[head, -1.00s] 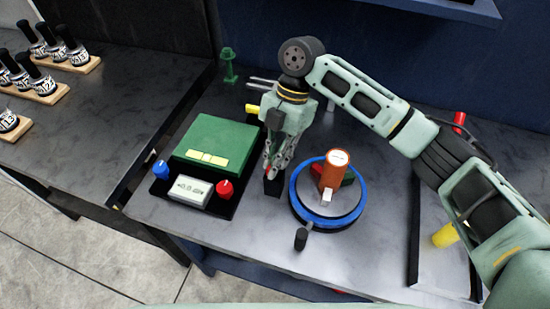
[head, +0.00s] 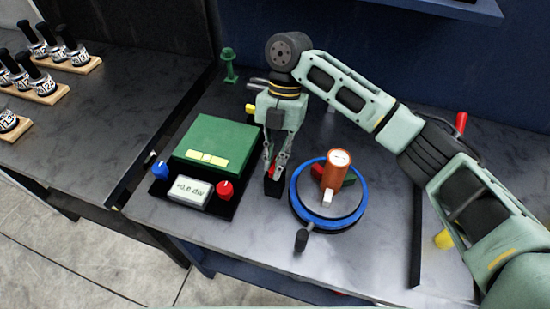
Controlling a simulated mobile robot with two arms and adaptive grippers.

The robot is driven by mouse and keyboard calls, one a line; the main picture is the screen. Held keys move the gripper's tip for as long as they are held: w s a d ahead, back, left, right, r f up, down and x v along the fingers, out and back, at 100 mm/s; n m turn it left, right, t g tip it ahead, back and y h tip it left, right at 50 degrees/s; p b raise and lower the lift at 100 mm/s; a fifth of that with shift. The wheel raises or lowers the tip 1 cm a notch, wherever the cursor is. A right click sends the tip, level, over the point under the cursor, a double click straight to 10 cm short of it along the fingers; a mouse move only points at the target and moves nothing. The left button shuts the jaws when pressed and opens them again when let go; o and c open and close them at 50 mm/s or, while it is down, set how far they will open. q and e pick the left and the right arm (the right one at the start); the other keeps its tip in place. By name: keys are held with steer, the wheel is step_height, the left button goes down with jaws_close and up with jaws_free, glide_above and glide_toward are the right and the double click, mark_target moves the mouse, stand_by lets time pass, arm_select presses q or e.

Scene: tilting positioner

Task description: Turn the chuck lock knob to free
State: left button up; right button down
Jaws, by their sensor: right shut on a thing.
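The positioner has a blue-rimmed round table (head: 297,205) with a grey top. Just left of the ring is a small black block (head: 273,187) with a red knob (head: 273,171) on top, which seems to be the chuck lock knob. My right gripper (head: 275,166) points down and is shut on this knob; its fingers hide most of it, so its pointing direction cannot be told. My left gripper is not in view.
A black-handled crank (head: 302,240) sticks out in front of the ring.

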steer(key=c, duration=1.8)
jaws_free()
steer(key=shift+o, duration=0.2)
steer(key=v, duration=1.2)
steer(key=shift+r, duration=0.1)
